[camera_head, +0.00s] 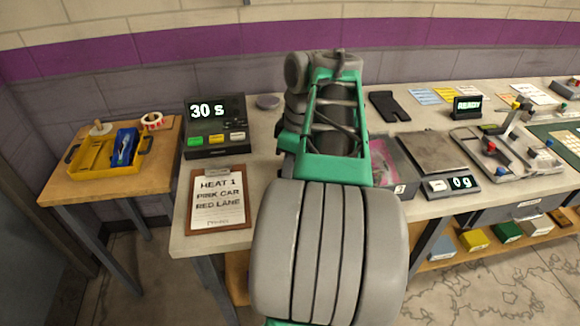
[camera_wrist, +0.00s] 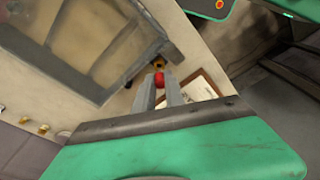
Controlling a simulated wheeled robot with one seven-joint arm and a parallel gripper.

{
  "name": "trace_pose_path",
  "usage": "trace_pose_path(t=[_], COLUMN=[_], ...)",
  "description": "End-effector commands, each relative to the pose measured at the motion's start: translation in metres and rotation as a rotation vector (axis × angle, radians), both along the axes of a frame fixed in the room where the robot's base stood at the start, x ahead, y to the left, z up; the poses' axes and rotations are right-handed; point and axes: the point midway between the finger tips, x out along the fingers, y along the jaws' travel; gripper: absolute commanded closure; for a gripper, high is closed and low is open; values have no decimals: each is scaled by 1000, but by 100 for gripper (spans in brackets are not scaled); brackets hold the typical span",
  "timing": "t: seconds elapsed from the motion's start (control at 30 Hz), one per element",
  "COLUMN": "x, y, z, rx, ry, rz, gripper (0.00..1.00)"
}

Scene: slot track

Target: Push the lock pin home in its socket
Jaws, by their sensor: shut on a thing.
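In the wrist view my gripper (camera_wrist: 160,87) is shut on a small round red-headed thing, which I take to be the lock pin (camera_wrist: 159,79). Only its red end shows between the fingertips. Just beyond it is a small brass-coloured round part with a dark centre (camera_wrist: 158,62), which may be the socket. It lies close to the red end in the picture; I cannot tell whether they touch or how deep the pin sits. In the camera_head view my own arm covers the gripper, the pin and the socket.
A grey-framed panel (camera_wrist: 105,88) lies beside the fingers in the wrist view. The clipboard (camera_head: 218,203) and timer box (camera_head: 215,125) stand left of my arm. A scale (camera_head: 450,186) and a metal fixture (camera_head: 500,158) are to the right. A yellow tray (camera_head: 93,182) sits on the side table.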

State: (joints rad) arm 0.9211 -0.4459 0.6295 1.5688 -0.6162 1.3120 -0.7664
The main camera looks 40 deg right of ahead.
Motion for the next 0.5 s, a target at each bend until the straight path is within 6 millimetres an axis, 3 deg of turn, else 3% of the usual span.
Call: trace_pose_path(t=[0.5], x=[0], y=[0], z=[-6], rx=[0], ry=[0], rz=[0], gripper=[100])
